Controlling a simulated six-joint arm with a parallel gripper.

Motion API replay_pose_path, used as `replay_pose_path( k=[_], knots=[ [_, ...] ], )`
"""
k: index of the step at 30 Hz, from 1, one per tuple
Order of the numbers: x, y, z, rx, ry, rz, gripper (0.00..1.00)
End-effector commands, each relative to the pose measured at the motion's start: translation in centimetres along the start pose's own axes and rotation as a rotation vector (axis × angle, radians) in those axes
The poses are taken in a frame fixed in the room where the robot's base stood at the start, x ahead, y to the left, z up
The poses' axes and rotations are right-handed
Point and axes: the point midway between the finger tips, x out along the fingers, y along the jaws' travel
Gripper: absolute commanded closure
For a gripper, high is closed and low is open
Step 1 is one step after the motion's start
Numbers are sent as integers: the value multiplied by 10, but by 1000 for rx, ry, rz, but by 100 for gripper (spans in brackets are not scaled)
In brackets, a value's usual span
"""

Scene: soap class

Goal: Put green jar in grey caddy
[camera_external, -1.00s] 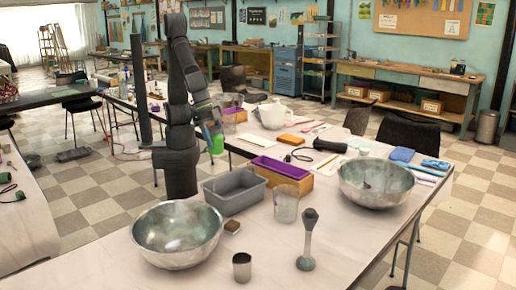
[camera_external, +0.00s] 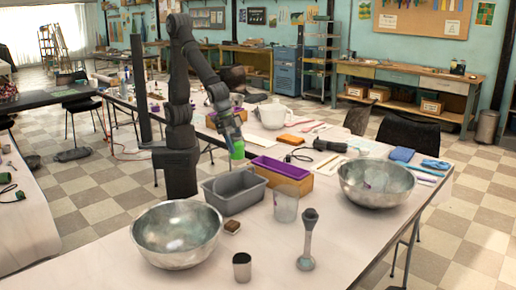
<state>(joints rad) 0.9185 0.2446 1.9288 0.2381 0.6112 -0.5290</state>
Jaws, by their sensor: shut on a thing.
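The green jar (camera_external: 237,150) is held in my gripper (camera_external: 236,142), which is shut on it. The jar hangs above the back part of the grey caddy (camera_external: 236,201), a grey open box on the table. A grey piece like a handle shows just below the jar, at the caddy's back. The jar's exact height above the caddy is hard to judge from this one view.
A wooden box with a purple inside (camera_external: 283,168) stands right behind the caddy. A clear cup (camera_external: 286,205) is at its right front. A metal bowl (camera_external: 176,236) is at the front left, another bowl (camera_external: 376,185) at the right.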

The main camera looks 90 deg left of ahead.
Motion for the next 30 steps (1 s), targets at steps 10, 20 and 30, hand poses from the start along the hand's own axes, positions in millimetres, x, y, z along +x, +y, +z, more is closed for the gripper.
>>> replay_pose_path(
  k=[10, 20, 30],
  knots=[
    [34, -8, 6, 1, -3, 0, 75],
    [46, -7, 11, 0, 1, 1, 75],
    [49, -7, 12, 0, 0, 1, 25]
  ],
)
